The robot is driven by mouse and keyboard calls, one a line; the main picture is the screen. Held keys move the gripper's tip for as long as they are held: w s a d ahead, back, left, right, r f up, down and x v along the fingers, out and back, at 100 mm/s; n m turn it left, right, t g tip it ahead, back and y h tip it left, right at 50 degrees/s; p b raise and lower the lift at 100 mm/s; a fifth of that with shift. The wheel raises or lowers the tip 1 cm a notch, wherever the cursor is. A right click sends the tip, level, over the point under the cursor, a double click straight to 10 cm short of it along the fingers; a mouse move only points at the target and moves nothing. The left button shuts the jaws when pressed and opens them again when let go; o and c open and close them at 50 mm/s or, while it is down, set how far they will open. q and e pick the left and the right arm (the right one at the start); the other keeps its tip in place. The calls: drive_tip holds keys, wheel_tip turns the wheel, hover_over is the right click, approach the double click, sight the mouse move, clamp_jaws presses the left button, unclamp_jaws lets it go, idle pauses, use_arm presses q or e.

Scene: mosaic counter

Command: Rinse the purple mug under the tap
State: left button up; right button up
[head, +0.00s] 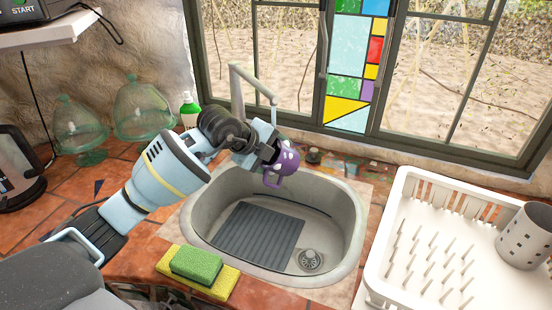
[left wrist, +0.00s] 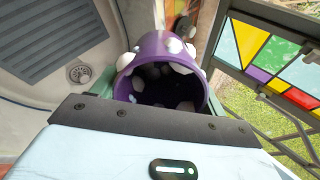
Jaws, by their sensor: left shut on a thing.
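The purple mug (head: 284,164) has white spots and is held by my left gripper (head: 272,153) above the back of the sink (head: 352,215). In the left wrist view the mug (left wrist: 128,66) shows its dark open mouth toward the camera, and the green-grey fingers (left wrist: 104,82) of my left gripper grip it from both sides. The tap (head: 237,90) is a grey angular spout behind my left gripper, its end close to the gripper and mug. I cannot see any water running. My right gripper is not in view.
A ribbed grey mat (head: 258,236) and a drain (head: 309,260) lie in the sink. A white dish rack (head: 400,255) with a utensil cup (head: 525,236) stands right. Sponges (head: 197,268) lie at the front edge.

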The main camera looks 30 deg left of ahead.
use_arm(q)
drive_tip(key=shift+w+a+r, duration=0.1)
drive_tip(key=shift+a, duration=0.05)
drive_tip(key=shift+w+a, duration=0.15)
drive_tip(key=shift+a, duration=0.25)
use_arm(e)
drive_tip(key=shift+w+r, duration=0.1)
use_arm(q)
drive_tip(key=shift+d, duration=0.1)
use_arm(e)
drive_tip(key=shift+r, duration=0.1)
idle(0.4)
use_arm(q)
drive_tip(key=shift+s+d+p, duration=0.25)
drive_tip(key=shift+d+p, duration=0.2)
drive_tip(key=shift+d, duration=0.05)
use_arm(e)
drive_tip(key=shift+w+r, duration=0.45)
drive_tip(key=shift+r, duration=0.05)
use_arm(q)
drive_tip(key=shift+w+a, duration=0.1)
drive_tip(key=shift+a, duration=0.15)
drive_tip(key=shift+w+a, duration=0.15)
drive_tip(key=shift+a, duration=0.2)
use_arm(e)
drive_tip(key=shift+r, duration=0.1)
